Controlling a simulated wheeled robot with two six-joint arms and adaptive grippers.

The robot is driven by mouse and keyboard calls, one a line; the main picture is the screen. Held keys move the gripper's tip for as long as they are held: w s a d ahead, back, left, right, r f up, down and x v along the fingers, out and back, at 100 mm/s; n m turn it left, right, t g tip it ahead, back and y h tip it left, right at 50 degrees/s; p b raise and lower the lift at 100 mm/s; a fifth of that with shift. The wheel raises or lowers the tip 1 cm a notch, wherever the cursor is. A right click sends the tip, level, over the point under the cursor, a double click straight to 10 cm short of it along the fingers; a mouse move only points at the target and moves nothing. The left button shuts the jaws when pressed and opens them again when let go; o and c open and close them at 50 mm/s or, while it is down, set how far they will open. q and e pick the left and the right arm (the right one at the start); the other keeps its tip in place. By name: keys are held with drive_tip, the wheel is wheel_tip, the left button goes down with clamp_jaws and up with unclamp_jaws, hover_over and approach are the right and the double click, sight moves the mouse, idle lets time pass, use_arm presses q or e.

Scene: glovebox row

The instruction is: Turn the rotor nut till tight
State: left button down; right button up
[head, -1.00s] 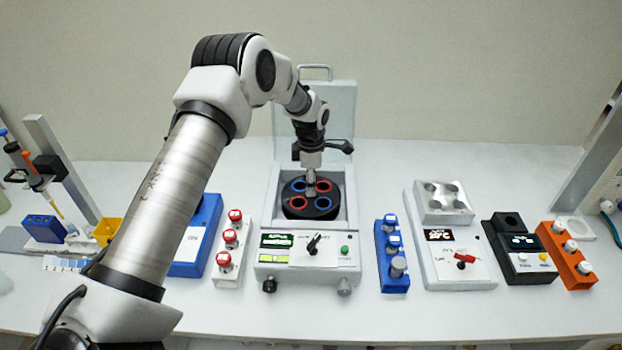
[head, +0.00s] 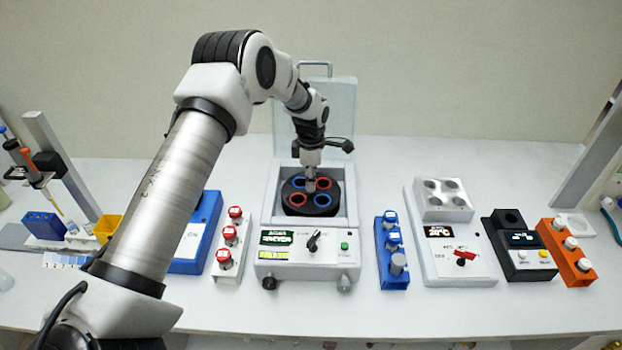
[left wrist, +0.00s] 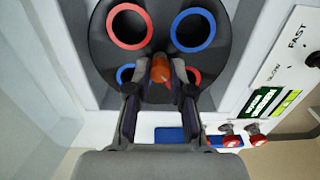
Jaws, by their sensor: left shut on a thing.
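The centrifuge (head: 306,250) stands in the middle of the bench with its lid up. Its black round rotor (head: 310,206) has red-ringed and blue-ringed holes and sits in the open bowl. My left gripper (head: 310,186) reaches down from above to the rotor's centre. In the left wrist view my left gripper (left wrist: 160,84) is shut on the orange rotor nut (left wrist: 161,69), one finger on each side. The fingers hide part of the nut and the lower holes of the rotor (left wrist: 160,45). How tight the nut is cannot be seen. My right gripper is not in view.
The raised clear lid (head: 342,110) stands behind the bowl. A white rack with red-capped tubes (head: 229,250) is left of the centrifuge, and a blue tube rack (head: 391,255) is right. A white block heater (head: 450,250) stands further right.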

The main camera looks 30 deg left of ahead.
use_arm(q)
drive_tip(key=shift+m, duration=0.3)
drive_tip(key=m, duration=0.5)
drive_tip(key=shift+w, duration=0.1)
drive_tip(key=shift+m, duration=0.9)
drive_tip(key=shift+r+m, duration=0.1)
drive_tip(key=shift+m, duration=1.9)
drive_tip(key=shift+m+b, duration=0.4)
drive_tip(key=shift+m, duration=2.5)
drive_tip(key=shift+m+b, duration=0.3)
drive_tip(key=shift+m, duration=2.6)
